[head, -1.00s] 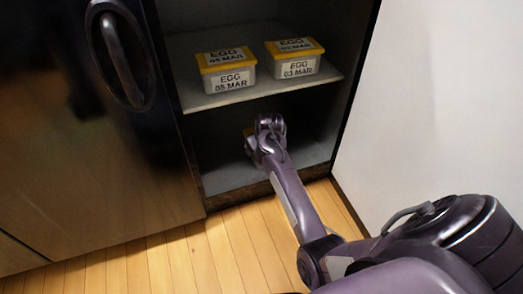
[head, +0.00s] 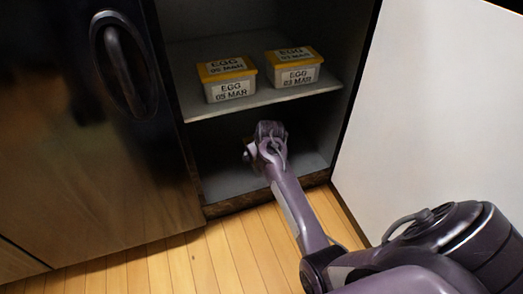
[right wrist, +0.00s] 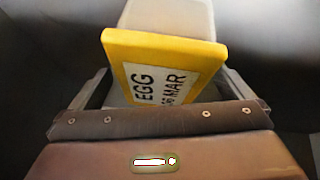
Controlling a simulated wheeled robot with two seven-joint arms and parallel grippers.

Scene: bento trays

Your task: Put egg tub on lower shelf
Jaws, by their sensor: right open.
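An egg tub (right wrist: 165,75) with a yellow lid and a white label reading EGG and a MAR date fills the middle of the right wrist view. My right gripper (right wrist: 167,88) is open, with one finger on each side of the lid; I cannot tell whether they touch it. In the head view my right gripper (head: 268,143) reaches into the lower compartment, and this tub is hidden behind it. The lower shelf (head: 235,172) is dark, with its front part bare. My left gripper is not in view.
On the upper shelf (head: 265,98) stand two egg tubs, one labelled 05 MAR (head: 228,78) and one 03 MAR (head: 293,67). A dark door with a handle (head: 125,65) is at left, a white panel (head: 430,90) at right.

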